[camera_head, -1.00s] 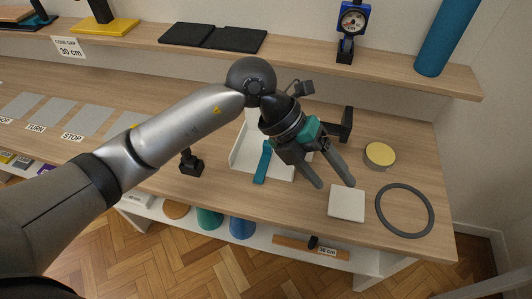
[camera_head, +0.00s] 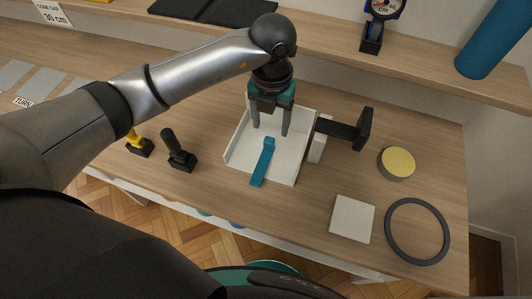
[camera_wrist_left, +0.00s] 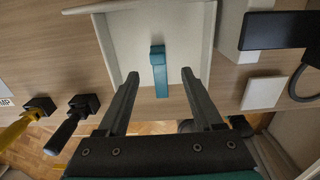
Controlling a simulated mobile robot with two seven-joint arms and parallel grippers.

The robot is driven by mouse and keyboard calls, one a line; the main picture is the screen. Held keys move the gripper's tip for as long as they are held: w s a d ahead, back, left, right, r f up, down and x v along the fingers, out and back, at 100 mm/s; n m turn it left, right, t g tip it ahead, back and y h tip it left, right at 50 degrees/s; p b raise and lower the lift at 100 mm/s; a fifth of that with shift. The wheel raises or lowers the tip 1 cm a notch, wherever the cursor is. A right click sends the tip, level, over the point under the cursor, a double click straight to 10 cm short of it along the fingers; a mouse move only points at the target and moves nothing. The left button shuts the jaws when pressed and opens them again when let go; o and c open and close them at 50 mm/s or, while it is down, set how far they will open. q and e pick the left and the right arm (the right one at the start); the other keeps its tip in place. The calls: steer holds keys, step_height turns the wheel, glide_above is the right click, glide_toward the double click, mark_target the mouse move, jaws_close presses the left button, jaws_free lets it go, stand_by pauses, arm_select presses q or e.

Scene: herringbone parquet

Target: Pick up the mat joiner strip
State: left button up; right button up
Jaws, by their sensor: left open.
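The mat joiner strip, a teal flat bar with a raised block at one end (camera_head: 262,165), lies in a shallow white tray (camera_head: 239,150). Its near end reaches the tray's front edge. My left gripper (camera_head: 270,130) is open and empty above the tray, pointing down, with its fingertips near the strip's raised end. In the left wrist view the strip (camera_wrist_left: 160,76) shows between the two spread fingers, apart from both. My right gripper is not in view.
A black-headed stand (camera_head: 345,130) is right of the tray. Further right are a yellow-topped round tin (camera_head: 397,162), a white square block (camera_head: 352,219) and a grey ring (camera_head: 417,231). Dark-handled (camera_head: 178,151) and yellow-handled (camera_head: 138,144) tools stand left. A shelf runs behind.

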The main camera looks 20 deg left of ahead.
mark_target(269, 141)
arm_select(q)
steer(key=shift+f, duration=2)
steer(key=f+b, duration=0.1)
steer(key=f, duration=0.3)
steer(key=shift+a+f+b, duration=0.2)
steer(key=shift+b, duration=0.1)
jaws_close()
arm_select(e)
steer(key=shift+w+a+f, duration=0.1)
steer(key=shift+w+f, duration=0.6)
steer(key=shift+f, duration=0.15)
